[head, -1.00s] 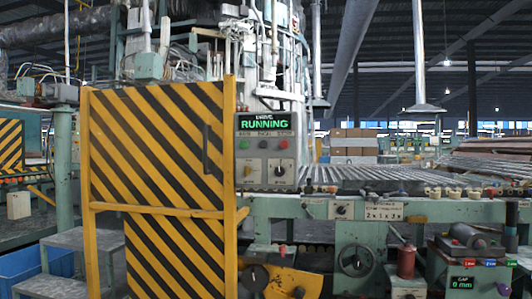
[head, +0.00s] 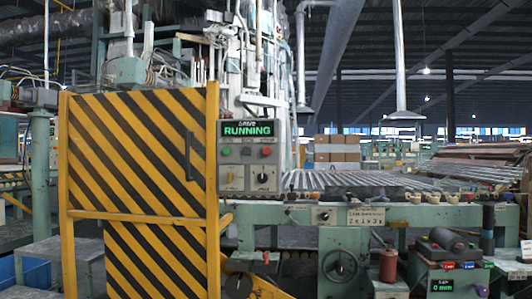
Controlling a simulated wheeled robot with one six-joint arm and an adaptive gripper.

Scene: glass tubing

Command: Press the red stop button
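The red stop button (head: 267,152) is a small round red knob at the upper right of a grey control panel (head: 246,167) in the head view. The panel also carries a green button (head: 226,151) at its upper left and rotary switches below. A display above the buttons (head: 247,129) reads RUNNING in green. Nothing covers the red button. My gripper is not in view.
A yellow-and-black striped gate (head: 140,170) stands directly left of the panel. A green machine bench (head: 290,240) with rods on top and a handwheel (head: 340,265) extends right. A red canister (head: 388,265) and a gap-display box (head: 455,280) stand at the lower right.

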